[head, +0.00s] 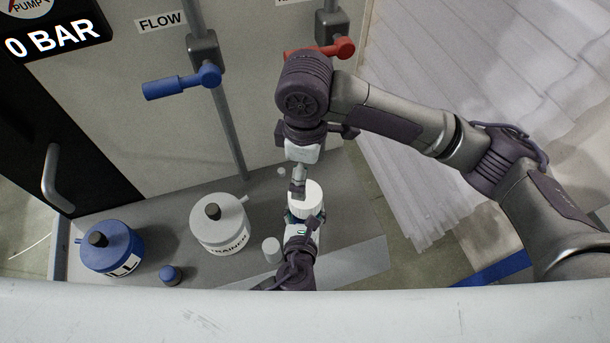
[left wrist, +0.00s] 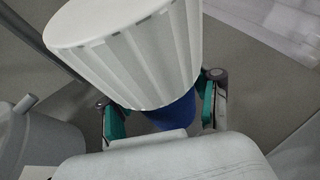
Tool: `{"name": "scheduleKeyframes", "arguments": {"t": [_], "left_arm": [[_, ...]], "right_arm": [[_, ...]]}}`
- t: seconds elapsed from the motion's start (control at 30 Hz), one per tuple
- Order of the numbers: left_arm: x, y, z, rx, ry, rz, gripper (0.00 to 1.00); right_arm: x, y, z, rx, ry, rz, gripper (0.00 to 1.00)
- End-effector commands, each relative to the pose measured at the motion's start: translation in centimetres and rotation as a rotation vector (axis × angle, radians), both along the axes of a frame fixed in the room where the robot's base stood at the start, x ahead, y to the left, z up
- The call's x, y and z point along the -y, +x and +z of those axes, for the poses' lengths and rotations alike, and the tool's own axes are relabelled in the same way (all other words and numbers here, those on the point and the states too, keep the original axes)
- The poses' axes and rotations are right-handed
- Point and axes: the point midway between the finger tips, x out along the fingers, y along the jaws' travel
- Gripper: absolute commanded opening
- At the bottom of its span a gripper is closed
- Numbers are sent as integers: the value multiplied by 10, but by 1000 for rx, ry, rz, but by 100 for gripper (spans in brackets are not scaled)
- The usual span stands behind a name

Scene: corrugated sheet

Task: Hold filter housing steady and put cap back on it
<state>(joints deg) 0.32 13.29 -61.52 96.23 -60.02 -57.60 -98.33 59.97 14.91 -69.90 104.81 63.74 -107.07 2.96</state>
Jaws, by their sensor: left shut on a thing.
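The white ribbed cap (left wrist: 135,50) sits over the top of the blue filter housing (left wrist: 173,112) in the left wrist view. Whether it is seated or only resting there I cannot tell. The cap also shows near the middle of the head view (head: 308,199). My left gripper (left wrist: 160,118) has its green-padded fingers on either side of the housing, below the cap, and is shut on it. My right gripper (head: 298,188) reaches down from above to the cap's left edge in the head view. Its fingertips are small there, and contact and opening are unclear.
A grey strainer canister (head: 220,222) and a blue canister (head: 112,248) stand to the left on the grey ledge (head: 360,262). A small white cylinder (head: 271,250) and a small blue one (head: 170,275) stand nearby. Blue (head: 183,83) and red (head: 338,48) valve handles are behind.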

Motion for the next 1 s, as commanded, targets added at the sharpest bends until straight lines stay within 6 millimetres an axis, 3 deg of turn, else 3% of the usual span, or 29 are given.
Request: {"name": "scheduleKeyframes", "arguments": {"t": [0.27, 0.3, 0.43, 0.8, 1.0], "left_arm": [[0, 0, 0, 0, 0, 0, 0], [0, 0, 0, 0, 0, 0, 67], [0, 0, 0, 0, 0, 0, 89], [0, -2, 1, -1, 0, -1, 92], [-2, -26, 9, -3, -1, -2, 92]], "right_arm": [[0, 0, 1, 0, 0, 0, 100], [0, 0, 1, 0, 0, 0, 100], [0, 0, 1, 0, 0, 0, 100], [0, 0, 1, 0, 0, 0, 100], [0, 0, 1, 0, 0, -1, 100]]}}
